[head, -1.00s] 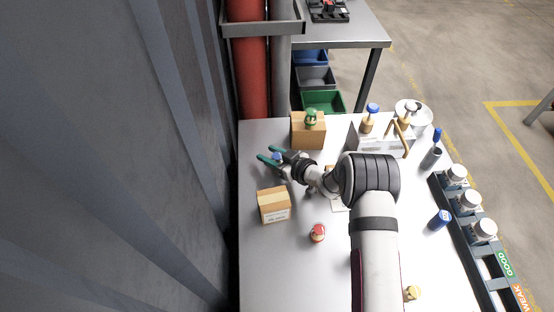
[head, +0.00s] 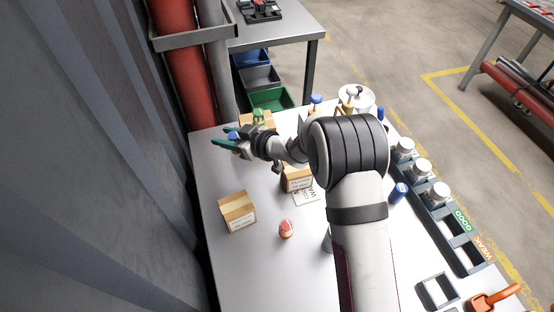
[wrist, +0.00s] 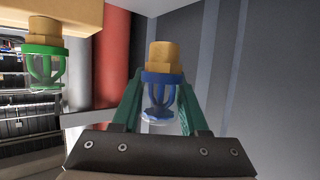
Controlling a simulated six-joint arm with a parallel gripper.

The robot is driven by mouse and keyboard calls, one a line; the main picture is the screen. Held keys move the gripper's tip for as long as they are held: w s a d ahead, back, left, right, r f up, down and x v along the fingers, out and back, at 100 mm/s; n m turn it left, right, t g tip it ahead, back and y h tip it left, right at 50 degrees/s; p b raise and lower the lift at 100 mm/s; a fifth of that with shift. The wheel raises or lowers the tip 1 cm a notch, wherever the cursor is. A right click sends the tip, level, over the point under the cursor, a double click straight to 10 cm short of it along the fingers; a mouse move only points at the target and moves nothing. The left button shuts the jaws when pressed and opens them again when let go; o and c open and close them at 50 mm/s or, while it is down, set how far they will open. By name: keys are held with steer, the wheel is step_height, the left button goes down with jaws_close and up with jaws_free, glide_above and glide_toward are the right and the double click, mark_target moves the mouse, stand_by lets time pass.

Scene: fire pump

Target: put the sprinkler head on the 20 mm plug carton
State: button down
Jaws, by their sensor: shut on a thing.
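My gripper (head: 226,142) is shut on a blue sprinkler head (wrist: 161,80) with a brass base. The wrist view appears upside down, with the brass end at the top. The head also shows as a small blue spot (head: 233,136) at the table's far left. A carton (head: 237,211) stands at the front left with a bare top. Another carton (head: 298,181) stands under my arm, partly hidden. A third carton (head: 248,121) at the back carries a green sprinkler head (head: 258,116), also in the wrist view (wrist: 43,65). The carton labels are too small to read surely.
A red-topped sprinkler head (head: 286,229) stands on the table. A blue-capped piece (head: 316,104) stands at the back. A rack (head: 447,211) marked GOOD and WEAK runs along the right edge. A ribbed wall (head: 95,150) is close on the left.

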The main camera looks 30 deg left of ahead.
steer(key=w+d+r+m+t+h, duration=0.1)
steer(key=w+d+r+m+t, duration=0.15)
steer(key=d, duration=0.65)
steer(key=w+d+r+m+t+h, duration=0.1)
steer(key=w+d+r+m+t, duration=0.15)
steer(key=d, duration=0.65)
steer(key=w+d+r+m+t+h, duration=0.2)
steer(key=d+r+t, duration=0.1)
steer(key=d, duration=0.7)
glide_above(297, 174)
steer(key=w+a, duration=0.3)
steer(key=w, duration=0.1)
steer(key=f, duration=0.7)
steer(key=shift+d, duration=0.25)
step_height(297, 174, down, 4)
steer(key=shift+a, duration=0.15)
steer(key=shift+f, duration=0.15)
steer(key=shift+c, duration=2.2)
jaws_free()
